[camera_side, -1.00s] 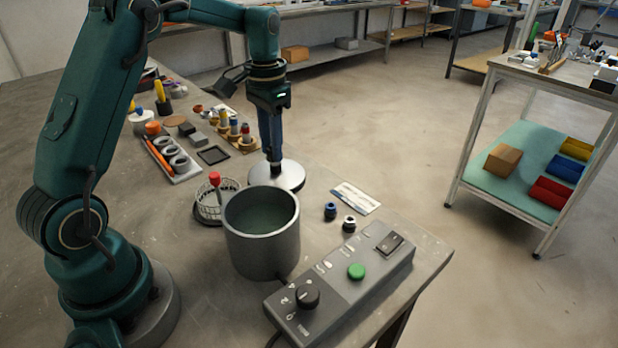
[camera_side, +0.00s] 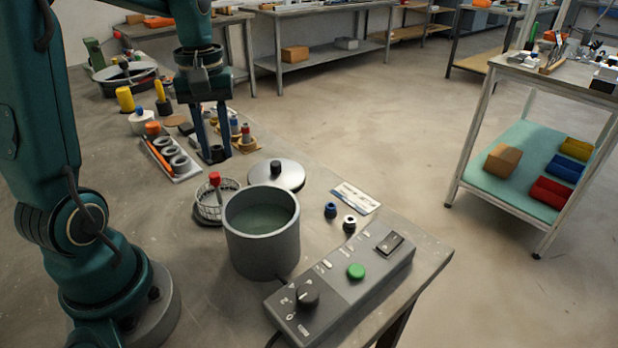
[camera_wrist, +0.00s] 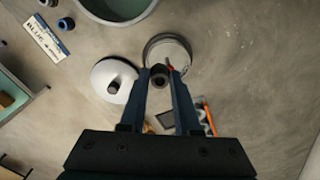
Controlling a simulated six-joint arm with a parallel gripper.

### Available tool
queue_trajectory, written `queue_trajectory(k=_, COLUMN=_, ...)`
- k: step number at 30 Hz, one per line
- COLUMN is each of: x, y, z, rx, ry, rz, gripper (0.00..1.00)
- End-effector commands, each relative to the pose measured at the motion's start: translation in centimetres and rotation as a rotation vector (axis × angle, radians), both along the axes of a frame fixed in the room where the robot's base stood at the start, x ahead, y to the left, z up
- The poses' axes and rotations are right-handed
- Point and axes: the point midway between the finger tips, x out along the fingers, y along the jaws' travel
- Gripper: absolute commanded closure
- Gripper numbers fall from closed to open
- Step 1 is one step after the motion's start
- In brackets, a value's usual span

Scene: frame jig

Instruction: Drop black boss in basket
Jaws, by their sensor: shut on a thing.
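My gripper (camera_side: 214,155) is shut on the black boss (camera_wrist: 159,80), a small dark round piece between the fingertips in the wrist view. In the side view the boss is a small dark shape (camera_side: 216,153) low between the fingers, by the dark square frame; the exact gap beneath it is hard to tell. The wire basket (camera_side: 209,208), with a red-tipped handle, stands nearer the camera, left of the grey pot (camera_side: 262,245). In the wrist view the basket (camera_wrist: 180,45) lies just beyond the fingertips, partly covered by them.
The round lid (camera_side: 290,178) with its black knob lies behind the pot. A tray of grey rings (camera_side: 172,160) and coloured pegs on wooden bases (camera_side: 243,140) flank the gripper. Blue and white-black small parts (camera_side: 330,210) and a control box (camera_side: 340,285) are at the right.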

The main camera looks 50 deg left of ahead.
Motion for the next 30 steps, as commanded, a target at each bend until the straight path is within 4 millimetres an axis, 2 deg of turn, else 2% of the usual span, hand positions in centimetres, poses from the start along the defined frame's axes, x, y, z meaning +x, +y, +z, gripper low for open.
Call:
queue_trajectory(k=4, x=-0.4, y=0.2, z=0.5, rx=0.0, ry=0.0, rz=0.017, gripper=1.0)
queue_trajectory(k=8, x=-0.5, y=0.2, z=-0.1, rx=-0.002, ry=0.003, rz=0.017, gripper=1.0)
queue_trajectory(k=30, x=-0.5, y=0.2, z=-6.9, rx=-0.002, ry=0.004, rz=0.014, gripper=1.0)
